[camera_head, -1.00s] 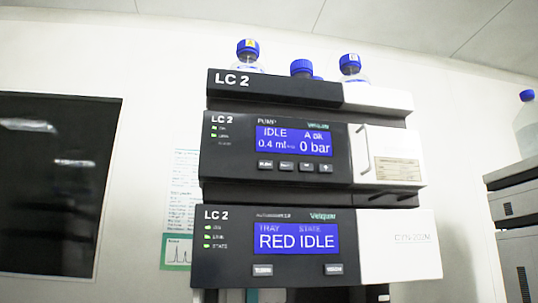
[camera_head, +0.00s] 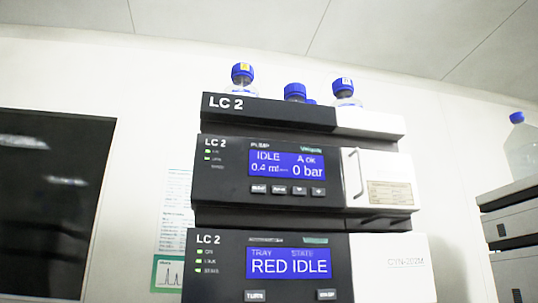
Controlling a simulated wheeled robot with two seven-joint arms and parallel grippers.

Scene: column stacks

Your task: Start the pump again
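The pump module (camera_head: 222,190) sits in the middle of the LC 2 stack. Its blue display (camera_head: 287,164) reads IDLE, 0.4 ml, A ok and 0 bar. A row of several small buttons (camera_head: 288,190) lies below the display; their labels are too blurred to read surely. Small lamps (camera_head: 207,153) show at the module's left, the upper ones green and the lowest one dark. Below it, the autosampler module (camera_head: 215,282) has a display (camera_head: 288,263) reading TRAY RED, STATE IDLE. Neither of my grippers is in view.
Bottles with blue caps (camera_head: 243,73) stand on top of the stack. A white door with a handle (camera_head: 357,174) is at the pump's right. Another instrument stack (camera_head: 510,228) with a bottle stands at the right edge. A dark panel (camera_head: 50,200) is on the left wall.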

